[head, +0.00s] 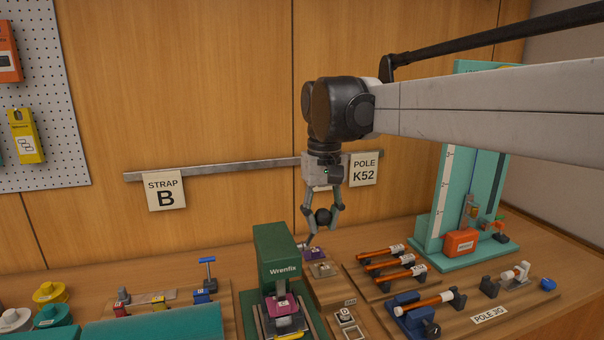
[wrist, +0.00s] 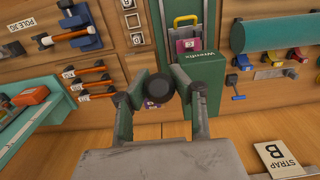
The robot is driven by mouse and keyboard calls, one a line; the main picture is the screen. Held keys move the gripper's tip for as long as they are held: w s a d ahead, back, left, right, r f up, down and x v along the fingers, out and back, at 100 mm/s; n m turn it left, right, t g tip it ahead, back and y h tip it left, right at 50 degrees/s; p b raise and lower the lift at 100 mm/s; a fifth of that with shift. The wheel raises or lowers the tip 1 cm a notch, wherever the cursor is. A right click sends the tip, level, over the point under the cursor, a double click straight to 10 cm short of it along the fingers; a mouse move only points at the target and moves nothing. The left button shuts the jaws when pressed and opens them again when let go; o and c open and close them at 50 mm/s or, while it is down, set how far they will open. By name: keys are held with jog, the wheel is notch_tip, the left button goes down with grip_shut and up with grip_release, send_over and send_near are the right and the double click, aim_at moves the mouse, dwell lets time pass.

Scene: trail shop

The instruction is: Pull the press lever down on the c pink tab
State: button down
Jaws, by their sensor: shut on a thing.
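The green press (head: 277,247), marked Wrenfix, stands at the front middle of the bench. A pink tab (head: 284,304) with a small white label sits in it; the label's letter is too small to read surely. The pink tab also shows in the wrist view (wrist: 187,45). My gripper (head: 322,216) is above and right of the press, its fingers shut on the round black lever knob (wrist: 160,89). The knob is up near the height of the press top. The lever's rod is mostly hidden, so its join to the press cannot be seen.
Right of the press are a wooden block with labelled tabs (head: 324,270), a rack of orange-handled tools (head: 393,262) and a teal stand (head: 478,180). A teal roll (head: 155,325) and small coloured clamps lie left. A metal rail (head: 230,167) crosses the wall behind.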

jog(key=shift+s+d+f, duration=0.25)
jog(key=shift+s+f, duration=0.55)
jog(key=shift+s, duration=0.05)
jog(key=shift+w+a+r+p, duration=0.2)
jog(key=shift+w+r+p, duration=0.25)
jog(key=shift+w+r, duration=0.25)
jog(key=shift+w+a+r+p, duration=0.25)
jog(key=shift+w+r+p, duration=0.15)
jog(key=shift+w+r, duration=0.25)
jog(key=shift+w+a+r+p, duration=0.2)
jog(key=shift+w+r+p, duration=0.3)
jog(key=shift+w, duration=0.35)
jog(key=w+a+r+p, duration=0.1)
jog(key=w+a+p, duration=0.1)
jog(key=w, duration=0.4)
jog(key=shift+r, duration=0.35)
dwell(0.6)
jog(key=shift+w, duration=0.15)
jog(key=shift+w+a+r+p, duration=0.1)
jog(key=shift+w+a+p, duration=0.15)
jog(key=shift+w, duration=0.5)
jog(key=shift+w+a+p, duration=0.2)
jog(key=shift+w+a, duration=0.05)
jog(key=shift+w, duration=0.5)
